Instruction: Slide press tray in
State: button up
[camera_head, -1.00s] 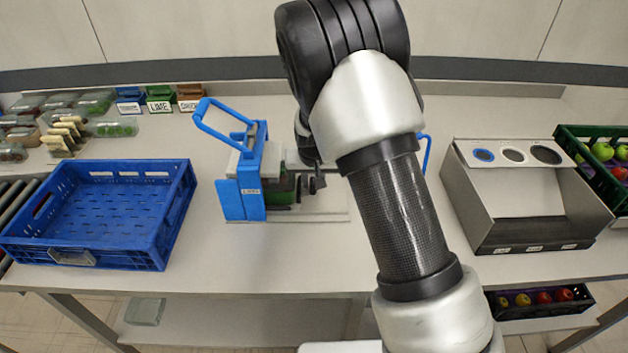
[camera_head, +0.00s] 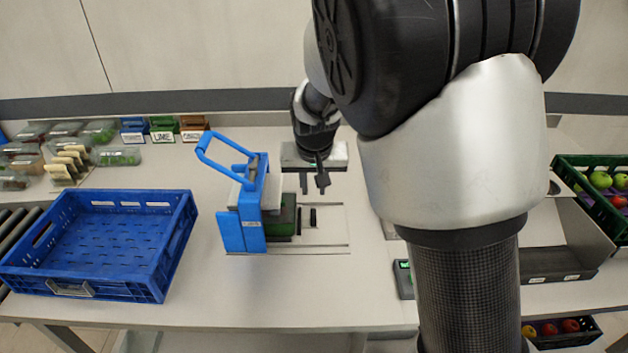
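The blue press (camera_head: 252,215) with its raised lever handle stands on the table, left of centre. Its tray with a dark green block (camera_head: 283,217) sits at the press's right-hand opening. The block is partly hidden by the blue frame, so I cannot tell how far inside it is. A small black upright handle (camera_head: 313,217) stands right of the block over the pale base plate. My gripper (camera_head: 314,184) points down behind and above this handle, apart from it. Its two dark fingers are separated with nothing between them.
An empty blue crate (camera_head: 178,232) stands at left beside rollers. Labelled bins (camera_head: 163,130) and packed containers line the back left. A green crate of fruit (camera_head: 577,176) is at right. My arm hides much of the right side. Table in front of the press is clear.

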jog(key=shift+v, duration=0.85)
jog(key=r+g+p, duration=0.1)
jog(key=g, duration=0.3)
send_over(313, 213)
jog(key=shift+g, duration=0.3)
notch_tip(313, 213, down, 17)
jog(key=shift+r+p, duration=0.1)
jog(key=shift+p, duration=0.25)
jog(key=shift+c, duration=0.2)
grip_shut()
